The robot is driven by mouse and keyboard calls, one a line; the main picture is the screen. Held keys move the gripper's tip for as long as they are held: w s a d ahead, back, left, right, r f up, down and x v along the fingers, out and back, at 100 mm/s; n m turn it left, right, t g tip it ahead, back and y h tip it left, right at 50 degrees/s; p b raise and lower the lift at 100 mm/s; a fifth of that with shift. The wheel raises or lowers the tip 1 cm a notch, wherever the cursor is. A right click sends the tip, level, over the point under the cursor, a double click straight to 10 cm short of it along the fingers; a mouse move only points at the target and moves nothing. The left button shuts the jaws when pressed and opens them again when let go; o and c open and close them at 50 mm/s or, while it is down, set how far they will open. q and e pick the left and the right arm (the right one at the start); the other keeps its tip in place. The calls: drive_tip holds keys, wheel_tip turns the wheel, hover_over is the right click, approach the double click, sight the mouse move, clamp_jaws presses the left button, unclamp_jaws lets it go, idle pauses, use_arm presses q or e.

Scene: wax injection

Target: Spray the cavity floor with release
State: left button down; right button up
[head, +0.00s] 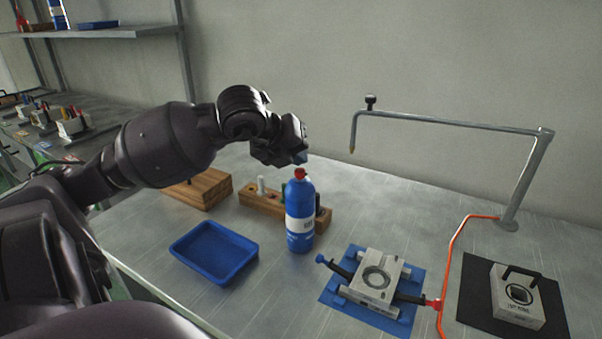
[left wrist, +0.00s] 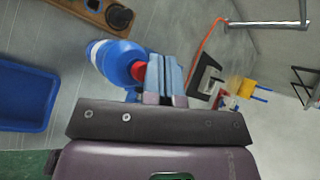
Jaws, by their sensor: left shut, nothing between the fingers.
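A blue spray bottle (head: 300,222) with a red top and a white label stands upright on the metal table; it also shows in the left wrist view (left wrist: 115,60). My left gripper (head: 302,157) is just above its red top, with its fingers shut and empty. In the left wrist view the closed blue-grey fingers (left wrist: 166,75) overlap part of the red top; I cannot tell whether they touch it. A light metal mould half with a round cavity (head: 376,278) lies open side up on a blue mat (head: 335,296), right of the bottle. My right gripper is out of view.
A blue tray (head: 214,252) lies left of the bottle. A wooden rack (head: 258,202) stands behind the bottle, with wooden blocks (head: 198,188) farther left. A second mould block (head: 517,296) sits on a black mat. A metal arm (head: 450,121) with an orange hose (head: 446,262) overhangs the right side.

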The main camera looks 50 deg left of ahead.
sight(297, 169)
use_arm(q)
drive_tip(key=shift+f, duration=0.2)
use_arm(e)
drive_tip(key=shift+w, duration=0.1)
use_arm(q)
drive_tip(key=shift+f, duration=0.25)
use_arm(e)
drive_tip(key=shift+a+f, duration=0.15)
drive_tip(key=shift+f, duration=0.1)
use_arm(q)
drive_tip(key=shift+r, duration=0.2)
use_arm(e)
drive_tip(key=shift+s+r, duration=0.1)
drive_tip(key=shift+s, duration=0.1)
use_arm(q)
drive_tip(key=shift+r+p, duration=0.3)
drive_tip(key=shift+r, duration=0.55)
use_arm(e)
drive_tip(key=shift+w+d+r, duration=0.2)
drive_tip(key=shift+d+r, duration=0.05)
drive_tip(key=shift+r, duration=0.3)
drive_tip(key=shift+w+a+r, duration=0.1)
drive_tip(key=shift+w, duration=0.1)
